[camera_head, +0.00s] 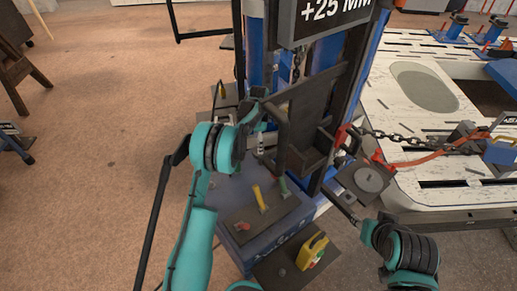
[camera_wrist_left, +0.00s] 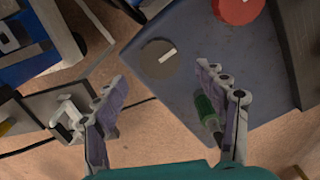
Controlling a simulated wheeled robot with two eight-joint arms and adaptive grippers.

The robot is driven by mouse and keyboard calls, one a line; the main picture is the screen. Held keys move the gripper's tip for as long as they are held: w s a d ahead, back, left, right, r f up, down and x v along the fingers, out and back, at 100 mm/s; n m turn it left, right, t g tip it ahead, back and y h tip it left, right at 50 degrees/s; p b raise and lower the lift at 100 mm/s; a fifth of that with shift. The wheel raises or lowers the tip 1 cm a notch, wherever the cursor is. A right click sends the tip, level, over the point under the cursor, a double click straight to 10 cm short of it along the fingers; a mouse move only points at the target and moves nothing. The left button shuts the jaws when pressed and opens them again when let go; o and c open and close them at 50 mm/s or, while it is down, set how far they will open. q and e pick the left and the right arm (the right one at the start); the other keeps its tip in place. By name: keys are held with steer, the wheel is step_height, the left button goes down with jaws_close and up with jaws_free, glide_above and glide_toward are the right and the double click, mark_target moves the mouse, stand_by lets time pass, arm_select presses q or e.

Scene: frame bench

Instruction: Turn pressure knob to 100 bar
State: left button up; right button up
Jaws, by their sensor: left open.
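In the left wrist view a dark grey round knob (camera_wrist_left: 160,58) with a white pointer mark sits on a blue-grey panel (camera_wrist_left: 185,88). A red knob (camera_wrist_left: 238,9) with a white mark is beside it, cut by the top edge. No scale or bar reading is legible. My left gripper (camera_wrist_left: 162,78) is open, its fingers spread either side of the grey knob's line, with no visible contact. In the head view my left arm reaches over the blue box (camera_head: 230,190), and neither knob can be made out.
A green-handled part (camera_wrist_left: 206,108) is close by the right finger in the wrist view. Open floor lies left.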

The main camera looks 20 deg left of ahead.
arm_select(q)
step_height(320, 180, up, 6)
stand_by(0.7)
